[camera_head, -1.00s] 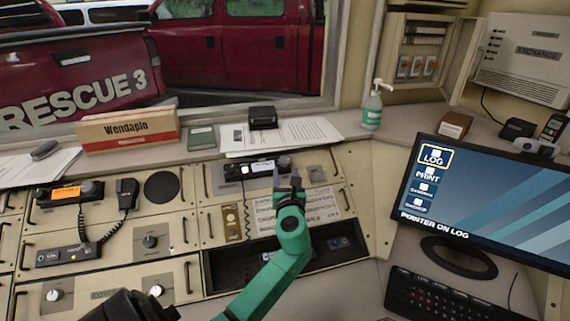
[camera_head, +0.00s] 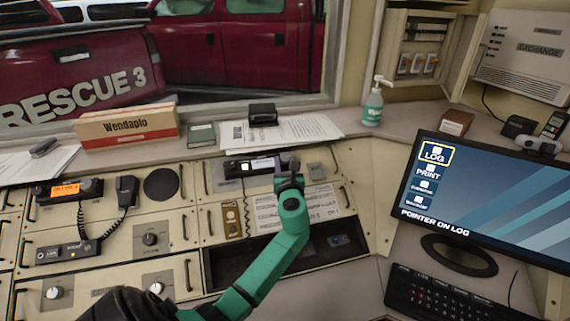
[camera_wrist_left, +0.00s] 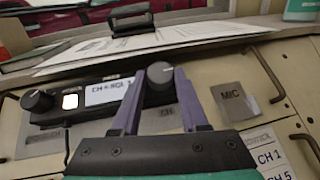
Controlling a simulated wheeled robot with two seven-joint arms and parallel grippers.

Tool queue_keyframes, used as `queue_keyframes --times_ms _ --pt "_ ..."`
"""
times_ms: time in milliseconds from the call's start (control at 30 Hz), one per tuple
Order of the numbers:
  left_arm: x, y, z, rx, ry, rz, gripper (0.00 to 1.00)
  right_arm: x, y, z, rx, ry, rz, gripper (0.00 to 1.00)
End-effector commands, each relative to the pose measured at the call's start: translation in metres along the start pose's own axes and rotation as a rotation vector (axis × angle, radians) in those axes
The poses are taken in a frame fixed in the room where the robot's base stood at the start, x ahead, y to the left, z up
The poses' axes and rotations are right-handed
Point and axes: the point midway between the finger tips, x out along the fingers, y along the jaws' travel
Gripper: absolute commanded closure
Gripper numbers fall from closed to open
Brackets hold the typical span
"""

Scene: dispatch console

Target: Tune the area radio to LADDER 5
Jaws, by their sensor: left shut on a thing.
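The radio with a white display (camera_head: 250,168) sits in the console's upper middle. In the left wrist view its small screen (camera_wrist_left: 108,91) reads something like "CH … SQL 1". A dark knob (camera_wrist_left: 36,100) is at its left end and another dark knob with a light pointer mark (camera_wrist_left: 160,74) at its right end. My left gripper (camera_head: 289,168) is shut on the right-end knob, one finger on each side in the left wrist view (camera_wrist_left: 160,92). In the head view the gripper hides that knob. A channel card (camera_head: 298,208) lies below; "CH 1" and "CH 5" show on its edge (camera_wrist_left: 272,160). My right gripper is out of view.
Another radio with an orange display (camera_head: 68,190) and a handset (camera_head: 127,190) are at the left. A monitor (camera_head: 490,195) and keyboard (camera_head: 450,295) stand at the right.

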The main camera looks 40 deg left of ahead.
Motion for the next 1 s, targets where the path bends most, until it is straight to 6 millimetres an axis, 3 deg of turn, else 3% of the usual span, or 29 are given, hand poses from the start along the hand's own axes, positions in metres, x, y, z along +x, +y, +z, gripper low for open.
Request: queue_keyframes --times_ms 700,1000 --pt "0.002 -0.011 -0.002 -0.248 -0.029 0.388 1.0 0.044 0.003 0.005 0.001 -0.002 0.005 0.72" --pt "0.003 -0.013 0.0 -0.31 -0.036 0.488 1.0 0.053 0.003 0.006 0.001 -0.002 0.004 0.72"
